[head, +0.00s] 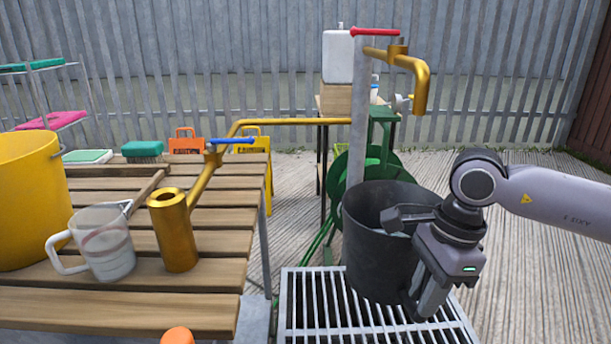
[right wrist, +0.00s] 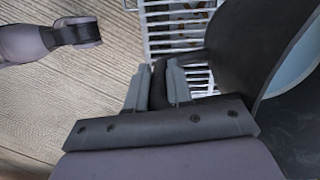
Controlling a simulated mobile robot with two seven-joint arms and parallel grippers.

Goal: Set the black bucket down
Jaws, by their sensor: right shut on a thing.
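The black bucket (head: 374,258) is upright under the brass tap (head: 420,85) in the head view, above or on the metal grate (head: 318,304); I cannot tell whether its base touches the grate. My right gripper (head: 408,262) is at the bucket's right side. In the right wrist view, the fingers (right wrist: 158,88) are closed around a dark part joined to the bucket (right wrist: 240,45). Something pale shows inside the bucket. My left gripper is not in view.
A slatted wooden table (head: 215,275) at left holds a yellow bucket (head: 28,200), a clear measuring jug (head: 103,247) and a brass fitting (head: 174,232). A green hose reel (head: 342,178) stands behind the black bucket. Concrete floor at right is clear.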

